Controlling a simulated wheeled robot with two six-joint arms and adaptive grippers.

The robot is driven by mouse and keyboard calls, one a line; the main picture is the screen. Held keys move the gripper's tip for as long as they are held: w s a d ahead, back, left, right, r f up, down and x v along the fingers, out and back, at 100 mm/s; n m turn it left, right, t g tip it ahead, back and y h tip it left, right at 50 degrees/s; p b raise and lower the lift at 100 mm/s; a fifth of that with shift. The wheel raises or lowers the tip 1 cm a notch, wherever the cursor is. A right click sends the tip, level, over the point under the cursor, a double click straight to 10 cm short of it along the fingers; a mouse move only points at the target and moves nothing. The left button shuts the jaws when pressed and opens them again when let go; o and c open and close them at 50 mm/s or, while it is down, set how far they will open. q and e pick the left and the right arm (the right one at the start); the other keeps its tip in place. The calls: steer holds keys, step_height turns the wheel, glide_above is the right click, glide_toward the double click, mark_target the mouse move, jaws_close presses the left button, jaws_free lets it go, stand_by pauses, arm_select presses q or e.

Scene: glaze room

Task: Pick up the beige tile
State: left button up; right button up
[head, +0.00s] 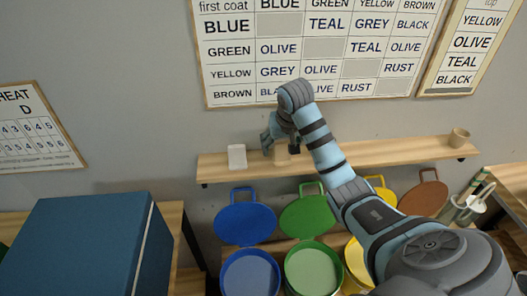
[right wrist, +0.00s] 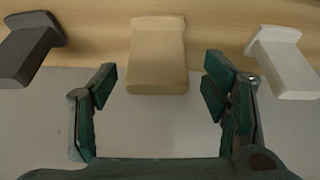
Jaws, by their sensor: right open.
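The beige tile (right wrist: 158,50) shows in the middle of the right wrist view, standing on the wooden shelf (right wrist: 95,50). In the head view it is a small pale patch (head: 281,157), mostly hidden by my right gripper (head: 280,146). In the right wrist view my right gripper (right wrist: 160,82) is open, with one finger to each side of the beige tile's near end. The fingers look apart from it, and nothing is held. My left gripper is not in view.
A white tile (head: 237,157) stands left of the beige one on the shelf; a dark grey tile (right wrist: 30,50) is on its other side. Below are blue (head: 245,217) and green (head: 306,217) lidded buckets and others.

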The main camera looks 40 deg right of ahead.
steer(key=shift+s+d+x, duration=0.1)
steer(key=shift+x, duration=0.6)
steer(key=shift+s+d+x, duration=0.1)
steer(key=shift+s+x, duration=0.05)
steer(key=shift+x, duration=0.5)
steer(key=shift+a, duration=0.15)
steer(key=c, duration=1.4)
steer(key=shift+r, duration=0.2)
